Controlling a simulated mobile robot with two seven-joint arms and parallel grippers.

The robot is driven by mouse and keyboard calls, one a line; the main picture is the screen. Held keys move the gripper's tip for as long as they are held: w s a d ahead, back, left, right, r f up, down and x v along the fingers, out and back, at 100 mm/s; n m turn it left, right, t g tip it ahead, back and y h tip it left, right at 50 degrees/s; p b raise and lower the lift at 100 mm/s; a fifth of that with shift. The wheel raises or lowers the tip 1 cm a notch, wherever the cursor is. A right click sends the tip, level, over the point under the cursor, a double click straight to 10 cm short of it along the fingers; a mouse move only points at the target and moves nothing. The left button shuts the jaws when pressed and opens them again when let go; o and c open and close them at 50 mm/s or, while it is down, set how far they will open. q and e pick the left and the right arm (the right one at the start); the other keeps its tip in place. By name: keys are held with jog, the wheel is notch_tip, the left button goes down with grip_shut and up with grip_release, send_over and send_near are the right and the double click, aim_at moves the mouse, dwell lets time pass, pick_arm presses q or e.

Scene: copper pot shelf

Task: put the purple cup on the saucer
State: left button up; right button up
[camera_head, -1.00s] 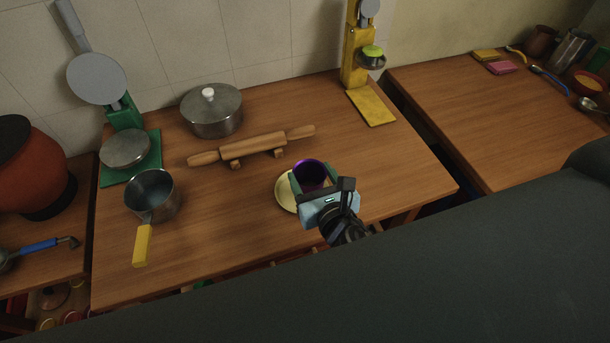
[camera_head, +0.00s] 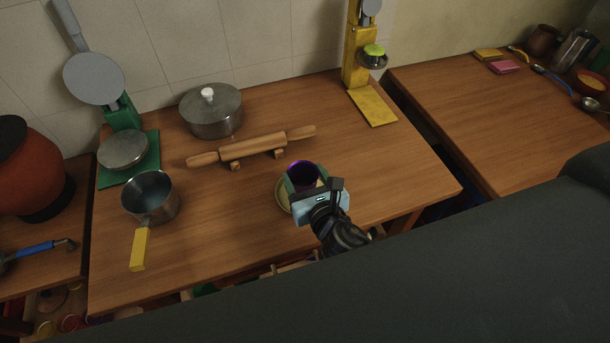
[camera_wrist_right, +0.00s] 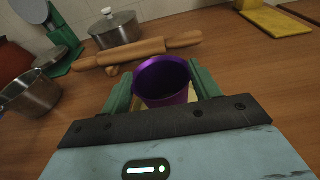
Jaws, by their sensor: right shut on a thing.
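The purple cup (camera_head: 303,174) is upright between the fingers of my right gripper (camera_head: 304,180), which is shut on it. In the right wrist view the cup (camera_wrist_right: 163,82) sits between the two green fingers (camera_wrist_right: 165,92). The pale yellow saucer (camera_head: 281,196) lies on the table beneath the cup and gripper, which hide much of it. In the head view the cup is over the saucer; I cannot tell whether it touches it. My left gripper is not in view.
A rolling pin (camera_head: 252,147) on its stand lies just behind the cup. A lidded pot (camera_head: 212,113) stands farther back. A saucepan (camera_head: 152,195) with a yellow handle and a green scale (camera_head: 128,165) are at the left. The table (camera_head: 390,165) is clear right of the saucer.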

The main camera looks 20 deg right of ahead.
jog(key=shift+w+f, duration=0.1)
jog(key=o, duration=1)
jog(key=shift+s, duration=0.2)
jog(key=s+r, duration=0.2)
jog(key=s, duration=0.9)
jog(key=shift+s+d+r, duration=0.25)
jog(key=shift+r, duration=0.1)
